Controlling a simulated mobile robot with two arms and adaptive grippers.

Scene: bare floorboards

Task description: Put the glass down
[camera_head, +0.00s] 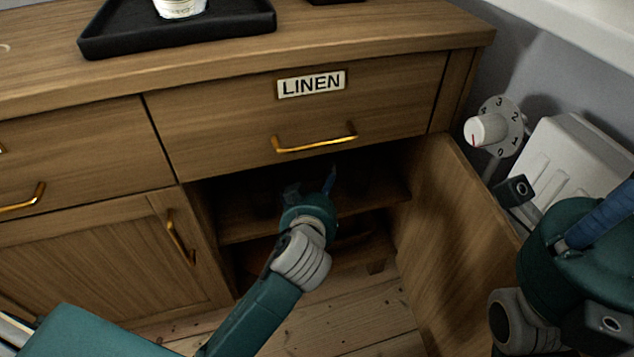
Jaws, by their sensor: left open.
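My left gripper (311,187) reaches into the open compartment under the drawer labelled LINEN. Its fingers are apart, and I see nothing held between them. The inside is dark, and I cannot make out a glass there for sure. A pale round vessel (180,8), cut off by the top edge, stands on a black tray (110,44) on the cabinet top. I cannot tell whether it is the glass. Parts of my right arm show at the right edge, but its fingers do not.
The cabinet shelf (240,228) lies under my left gripper, with a lower space below. An open door (455,235) stands to the right. The LINEN drawer (225,130) is closed above. A wall dial (488,130) and a white ribbed panel (575,150) are at the right.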

